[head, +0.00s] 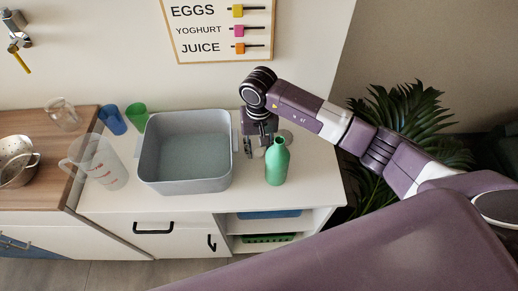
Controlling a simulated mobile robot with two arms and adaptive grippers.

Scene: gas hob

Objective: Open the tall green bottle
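The green bottle (277,165) stands upright on the white counter, to the right of the grey basin. Its narrow neck points up, and I cannot tell at this size whether a cap is on it. My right gripper (256,146) points down just left of and behind the bottle. Its fingers look apart, with nothing clearly held between them, and the bottle is not between them. My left gripper is not in view.
A grey basin (159,186) stands left of the gripper. Small grey round items (286,135) lie behind the bottle. A clear measuring jug (105,168), a blue cup (112,119) and a green cup (138,115) are further left. The counter's right end (318,177) is clear.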

